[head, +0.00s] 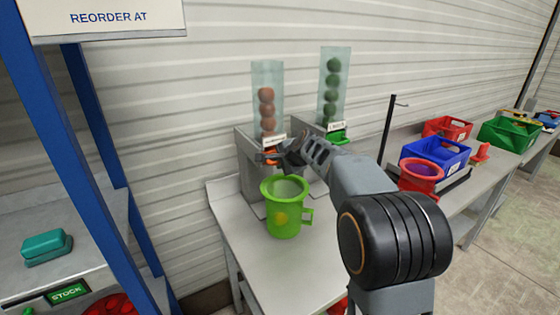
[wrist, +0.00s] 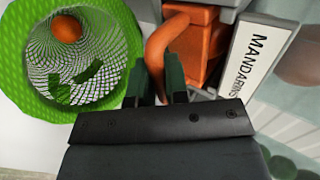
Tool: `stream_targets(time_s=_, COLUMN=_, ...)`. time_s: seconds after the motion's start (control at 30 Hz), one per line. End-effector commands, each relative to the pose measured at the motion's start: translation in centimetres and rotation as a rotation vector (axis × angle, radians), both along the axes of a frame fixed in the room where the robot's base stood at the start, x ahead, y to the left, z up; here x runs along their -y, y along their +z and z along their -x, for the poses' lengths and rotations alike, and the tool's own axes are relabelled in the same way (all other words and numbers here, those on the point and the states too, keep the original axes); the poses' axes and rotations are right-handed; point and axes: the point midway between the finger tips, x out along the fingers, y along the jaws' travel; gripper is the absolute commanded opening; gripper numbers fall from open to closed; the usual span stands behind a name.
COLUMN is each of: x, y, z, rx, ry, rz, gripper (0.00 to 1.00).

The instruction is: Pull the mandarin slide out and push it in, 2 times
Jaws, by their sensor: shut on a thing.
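The orange mandarin slide (wrist: 200,42) sits in its grey housing, with a curved orange handle (wrist: 163,38) at its front. My gripper (wrist: 157,78) is shut on this handle, one dark finger on each side. In the head view my gripper (head: 277,158) is at the dispenser's front, hiding most of the slide. How far out the slide stands is hard to tell. A clear tube (head: 267,82) holding several mandarins rises above it. A white label (wrist: 252,62) reads MANDARINS.
A green jug (head: 270,187) stands below the slide; a net and one orange fruit (wrist: 66,29) show inside. A second tube of green fruit (head: 333,66) with a green slide (head: 338,138) is to the right. Blue shelving (head: 68,130) stands left; bins (head: 440,158) stand right.

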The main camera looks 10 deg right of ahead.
Motion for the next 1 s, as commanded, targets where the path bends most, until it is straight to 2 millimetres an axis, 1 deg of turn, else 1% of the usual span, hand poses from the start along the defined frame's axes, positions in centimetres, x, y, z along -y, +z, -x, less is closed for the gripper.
stream_targets(time_s=0.03, x=0.1, y=0.2, z=0.0, rx=0.006, ry=-0.002, rz=0.001, gripper=0.0)
stream_targets(time_s=0.23, x=0.3, y=0.1, z=0.7, rx=0.006, ry=-0.002, rz=0.0, gripper=0.0)
stream_targets(time_s=1.0, x=2.0, y=0.2, z=5.9, rx=0.008, ry=-0.004, rz=0.001, gripper=0.0)
